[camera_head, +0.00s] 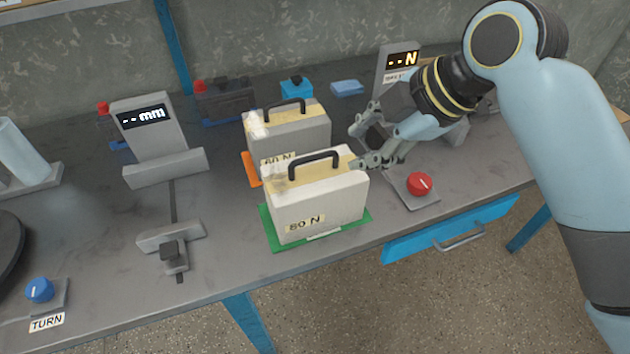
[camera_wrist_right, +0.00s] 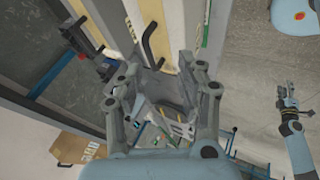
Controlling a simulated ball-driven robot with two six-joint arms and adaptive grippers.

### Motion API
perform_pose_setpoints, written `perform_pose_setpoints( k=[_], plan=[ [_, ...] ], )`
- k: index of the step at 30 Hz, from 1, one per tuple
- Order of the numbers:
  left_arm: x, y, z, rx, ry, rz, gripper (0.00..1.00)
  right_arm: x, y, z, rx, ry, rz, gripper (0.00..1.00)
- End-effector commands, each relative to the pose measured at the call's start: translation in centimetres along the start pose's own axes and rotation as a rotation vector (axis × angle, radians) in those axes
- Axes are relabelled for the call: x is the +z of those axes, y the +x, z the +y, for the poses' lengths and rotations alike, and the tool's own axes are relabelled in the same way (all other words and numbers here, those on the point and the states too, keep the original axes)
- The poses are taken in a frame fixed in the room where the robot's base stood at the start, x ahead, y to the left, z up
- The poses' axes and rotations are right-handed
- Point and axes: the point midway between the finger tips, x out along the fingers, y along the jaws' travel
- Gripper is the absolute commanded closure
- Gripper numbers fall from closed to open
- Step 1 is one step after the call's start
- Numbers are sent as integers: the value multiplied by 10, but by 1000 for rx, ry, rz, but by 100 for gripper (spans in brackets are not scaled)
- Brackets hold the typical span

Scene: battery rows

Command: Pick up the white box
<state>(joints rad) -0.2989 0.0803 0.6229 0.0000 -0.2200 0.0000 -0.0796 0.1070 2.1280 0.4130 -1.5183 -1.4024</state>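The white box (camera_head: 318,205), labelled 80 N, has a black top handle and pale yellow patches. It stands upright on a green mat (camera_head: 272,238) near the bench's front. My right gripper (camera_head: 358,148) is beside its upper right end, fingers spread, with nothing held. In the right wrist view, the box (camera_wrist_right: 170,32) lies beyond the open fingers (camera_wrist_right: 165,85); contact cannot be told. What looks like my left gripper (camera_wrist_right: 288,98) shows small at the right of that view, its finger state unclear; it is out of the head view.
A grey 60 N box (camera_head: 300,130) stands close behind on an orange mat. A red knob (camera_head: 419,184) is to the right of the white box. A vise-like fixture (camera_head: 170,240) and a mm display (camera_head: 145,120) are to the left. A display (camera_head: 400,62) stands behind the gripper.

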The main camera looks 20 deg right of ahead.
Motion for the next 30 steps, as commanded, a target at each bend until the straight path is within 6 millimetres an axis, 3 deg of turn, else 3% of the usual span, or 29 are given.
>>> perform_pose_setpoints(
  k=[1,5,12,30],
  plan=[
    [-1,-4,0,0,0,1,60,-8,-7,12,11,-70,21,62],
    [-1,-5,0,0,0,1,60,-18,-7,22,21,-173,48,62],
    [0,-6,0,0,0,-1,60,-21,32,23,21,-187,52,62],
    [1,-13,-1,0,0,-4,60,-27,95,17,22,-187,48,62]
  ],
)
